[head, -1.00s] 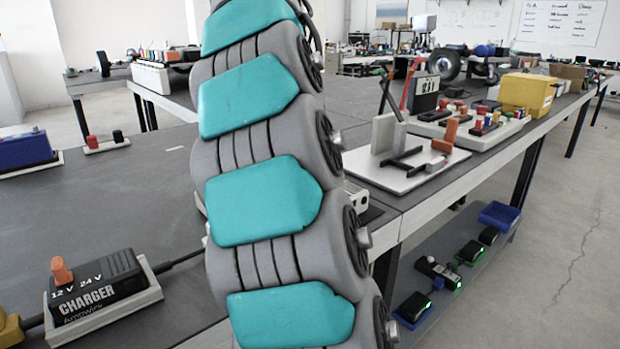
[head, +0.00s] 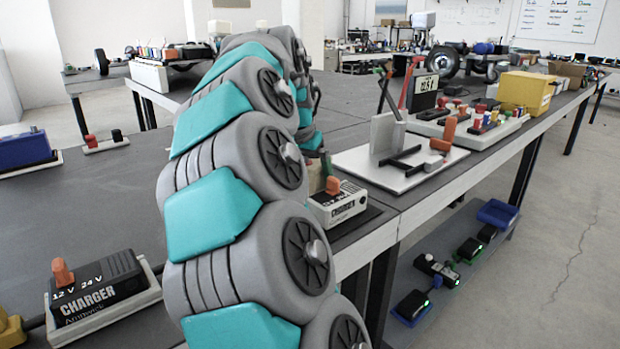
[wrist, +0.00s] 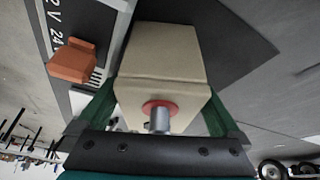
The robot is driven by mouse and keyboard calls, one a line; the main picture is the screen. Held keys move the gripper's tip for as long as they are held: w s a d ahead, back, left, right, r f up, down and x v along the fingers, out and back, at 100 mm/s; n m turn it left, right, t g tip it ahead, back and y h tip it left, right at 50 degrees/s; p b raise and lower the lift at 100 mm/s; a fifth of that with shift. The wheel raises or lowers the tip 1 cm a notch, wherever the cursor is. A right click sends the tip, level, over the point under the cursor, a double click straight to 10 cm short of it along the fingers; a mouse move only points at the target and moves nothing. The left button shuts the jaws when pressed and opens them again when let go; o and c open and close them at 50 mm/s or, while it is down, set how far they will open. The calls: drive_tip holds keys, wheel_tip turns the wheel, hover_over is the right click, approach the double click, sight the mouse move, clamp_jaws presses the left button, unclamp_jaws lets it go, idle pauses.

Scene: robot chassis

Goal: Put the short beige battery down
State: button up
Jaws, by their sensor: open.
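The short beige battery (wrist: 165,60) fills the middle of the wrist view, with a red ring and metal terminal at its near end. My gripper (wrist: 160,95) is open, with one green finger on each side of the battery. Whether the fingers touch it cannot be told. A charger (wrist: 85,25) with an orange knob (wrist: 72,62) is just left of the battery in the wrist view. In the head view a white charger (head: 338,205) stands by the bench edge, partly behind my arm.
Another charger (head: 100,292), dark with an orange knob, is at the front left. A blue box (head: 25,150) is at the far left. A white board (head: 400,168) with upright plates lies to the right, near a yellow bin (head: 527,92). The left bench top is mostly clear.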

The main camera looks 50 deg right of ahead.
drive_tip(key=shift+d+f, duration=0.1)
drive_tip(key=shift+f, duration=0.1)
drive_tip(key=shift+c, duration=0.2)
clamp_jaws()
idle(0.5)
